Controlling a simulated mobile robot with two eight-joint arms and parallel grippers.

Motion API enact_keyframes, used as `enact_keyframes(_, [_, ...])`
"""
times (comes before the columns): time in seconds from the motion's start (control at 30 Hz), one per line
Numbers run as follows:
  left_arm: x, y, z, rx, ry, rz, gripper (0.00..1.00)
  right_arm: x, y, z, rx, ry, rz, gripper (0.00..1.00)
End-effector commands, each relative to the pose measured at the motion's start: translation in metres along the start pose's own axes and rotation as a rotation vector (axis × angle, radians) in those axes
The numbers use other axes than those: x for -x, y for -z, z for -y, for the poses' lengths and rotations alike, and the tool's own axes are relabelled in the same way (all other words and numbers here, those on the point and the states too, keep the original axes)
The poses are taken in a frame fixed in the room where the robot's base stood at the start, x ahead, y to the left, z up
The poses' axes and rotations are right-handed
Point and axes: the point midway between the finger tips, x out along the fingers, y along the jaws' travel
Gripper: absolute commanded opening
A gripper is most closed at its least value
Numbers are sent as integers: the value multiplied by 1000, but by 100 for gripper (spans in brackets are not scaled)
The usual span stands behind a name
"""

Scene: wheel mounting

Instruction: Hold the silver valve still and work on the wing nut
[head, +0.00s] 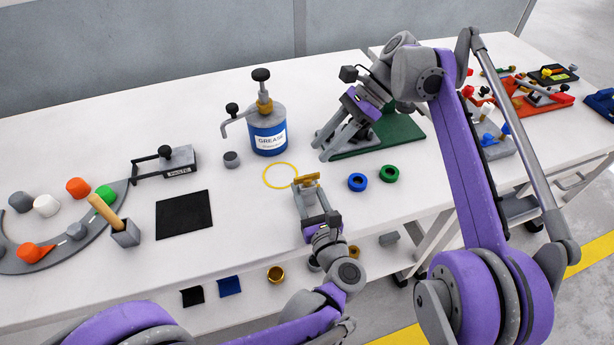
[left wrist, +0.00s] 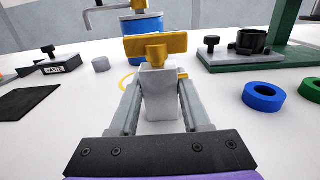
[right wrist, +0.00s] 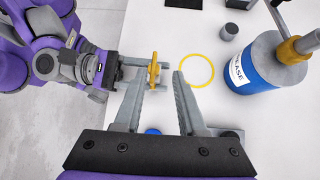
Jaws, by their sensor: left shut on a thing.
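The silver valve (left wrist: 160,95) is a pale grey block standing between the fingers of my left gripper (head: 311,196), which is shut on it. The yellow-brass wing nut (left wrist: 155,46) sits on top of the valve, its bar lying crosswise. The wing nut also shows in the head view (head: 307,180) and in the right wrist view (right wrist: 154,69). My right gripper (head: 329,146) is open and empty, up and to the right of the wing nut in the head view, apart from it. In the right wrist view the wing nut appears beyond the gap between its fingertips (right wrist: 158,72).
A yellow ring mark (head: 281,175) lies beside the valve. A blue grease can (head: 268,133) stands behind it. A blue ring (head: 357,182) and a green ring (head: 389,174) lie to the right. A green-based stand (head: 405,137) is partly behind my right arm. A black mat (head: 184,214) lies left.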

Motion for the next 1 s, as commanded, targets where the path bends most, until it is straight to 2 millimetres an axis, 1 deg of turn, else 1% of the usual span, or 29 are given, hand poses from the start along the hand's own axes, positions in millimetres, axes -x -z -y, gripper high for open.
enact_keyframes(0.03, [0, 0, 0, 0, 0, 0, 0, 0, 11, 1, -15, 10, 84, 40])
enact_keyframes(0.17, [0, 0, 0, 0, 1, -1, 0, 5, 27, -2, -17, 35, 280, 40])
enact_keyframes(0.23, [0, 0, 0, 0, 1, -1, 0, 11, 38, -6, -8, 49, 358, 40])
enact_keyframes(0.33, [0, 0, 0, 0, 1, -1, 0, 23, 53, -13, 13, 63, 407, 40])
enact_keyframes(0.4, [0, 0, 0, 0, 1, -1, 0, 26, 58, -16, 22, 68, 417, 40])
enact_keyframes(0.47, [0, 0, 0, 0, 1, -1, 0, 24, 59, -17, 27, 68, 421, 40])
enact_keyframes(0.57, [0, 0, 0, 0, 1, -1, 0, 14, 54, -17, 29, 67, 422, 40])
enact_keyframes(0.9, [0, 0, 0, 0, 0, -1, 0, -47, 27, -13, 30, 66, 420, 40])
enact_keyframes(1.0, [0, 0, 0, 0, 0, -1, 0, -62, 20, -12, 28, 66, 420, 40])
